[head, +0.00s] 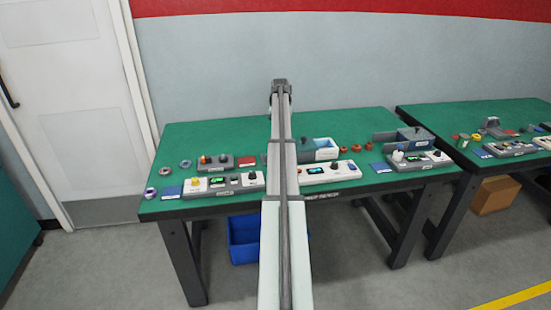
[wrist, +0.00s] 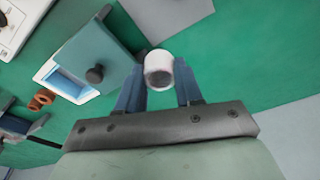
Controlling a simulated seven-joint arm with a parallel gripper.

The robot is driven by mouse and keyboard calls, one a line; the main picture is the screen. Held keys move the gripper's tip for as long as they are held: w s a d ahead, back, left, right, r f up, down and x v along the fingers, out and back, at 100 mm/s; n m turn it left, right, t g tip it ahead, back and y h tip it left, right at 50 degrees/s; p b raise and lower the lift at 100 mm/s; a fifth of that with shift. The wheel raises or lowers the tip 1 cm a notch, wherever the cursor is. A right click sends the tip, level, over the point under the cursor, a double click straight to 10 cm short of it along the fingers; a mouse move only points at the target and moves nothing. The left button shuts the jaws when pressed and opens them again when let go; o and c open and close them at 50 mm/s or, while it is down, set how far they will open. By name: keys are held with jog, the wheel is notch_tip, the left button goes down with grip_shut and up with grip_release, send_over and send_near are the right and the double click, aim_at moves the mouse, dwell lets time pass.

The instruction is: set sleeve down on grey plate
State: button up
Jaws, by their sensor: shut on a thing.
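In the wrist view my gripper (wrist: 158,88) is shut on a short white sleeve (wrist: 159,66). The sleeve is held between the two blue-grey fingertips, and its round open end shows. A flat grey plate (wrist: 172,17) lies on the green table at the top of the wrist view, just beyond the sleeve. The sleeve's lower end and its height over the table cannot be told. In the head view my arm reaches over the table and hides the gripper, the sleeve and the plate.
In the wrist view a teal and white box (wrist: 97,52) with a dark knob stands left of the gripper, close to it. A white instrument (wrist: 14,24) is at upper left. Green table (wrist: 255,55) to the right is clear.

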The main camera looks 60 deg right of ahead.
jog(key=shift+f, duration=5)
jog(key=o, duration=1.1)
jog(key=shift+f, duration=0.1)
jog(key=r, duration=0.4)
jog(key=a+r, duration=0.1)
jog(key=r, duration=0.7)
jog(key=shift+s+a, duration=0.35)
